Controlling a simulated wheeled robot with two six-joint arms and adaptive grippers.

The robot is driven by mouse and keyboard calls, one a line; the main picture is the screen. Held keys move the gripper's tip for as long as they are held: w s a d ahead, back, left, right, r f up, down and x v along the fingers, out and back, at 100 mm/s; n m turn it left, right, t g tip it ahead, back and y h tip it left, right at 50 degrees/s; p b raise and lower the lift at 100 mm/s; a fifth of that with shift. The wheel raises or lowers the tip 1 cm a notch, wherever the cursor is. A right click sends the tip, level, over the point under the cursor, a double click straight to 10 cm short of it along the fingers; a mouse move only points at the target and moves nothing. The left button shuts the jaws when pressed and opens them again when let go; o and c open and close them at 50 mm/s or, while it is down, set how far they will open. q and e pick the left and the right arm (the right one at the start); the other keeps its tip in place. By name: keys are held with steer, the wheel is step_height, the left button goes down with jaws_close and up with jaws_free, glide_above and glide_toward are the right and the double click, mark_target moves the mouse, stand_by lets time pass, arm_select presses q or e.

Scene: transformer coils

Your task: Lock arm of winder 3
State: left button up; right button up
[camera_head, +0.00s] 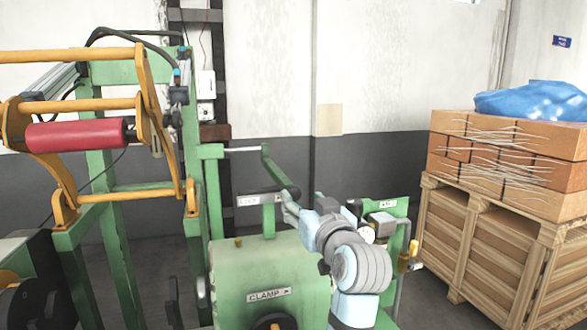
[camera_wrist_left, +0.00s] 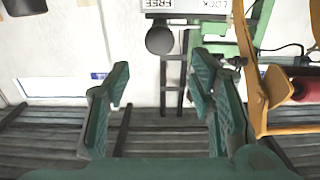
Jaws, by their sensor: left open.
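The winder is a green machine (camera_head: 255,275) with a CLAMP label on its front. Its lock arm (camera_head: 278,172) is a green lever with a black grip that slants above a LOCK/FREE plate (camera_head: 262,199). In the left wrist view the plate (camera_wrist_left: 187,4) is upside down at the top edge, and a round black knob (camera_wrist_left: 160,40) shows below it. My left gripper (camera_head: 289,207) is beside the plate, right of it. In the wrist view its green fingers (camera_wrist_left: 160,82) are wide apart with nothing between them; the knob appears beyond the tips. My right gripper is out of view.
A yellow frame with a red roller (camera_head: 77,135) stands at the left. A wooden crate (camera_head: 475,235) with brown boxes (camera_head: 510,155) and a blue bag (camera_head: 530,100) is at the right. A smaller green panel (camera_head: 388,208) stands behind my left arm.

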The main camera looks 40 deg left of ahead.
mark_target(294, 193)
arm_select(q)
steer(key=x, duration=0.5)
steer(key=f+x, duration=0.1)
steer(key=x, duration=0.2)
steer(key=shift+w+a, duration=0.1)
steer(key=shift+a, duration=0.1)
steer(key=shift+d, duration=0.1)
jaws_close()
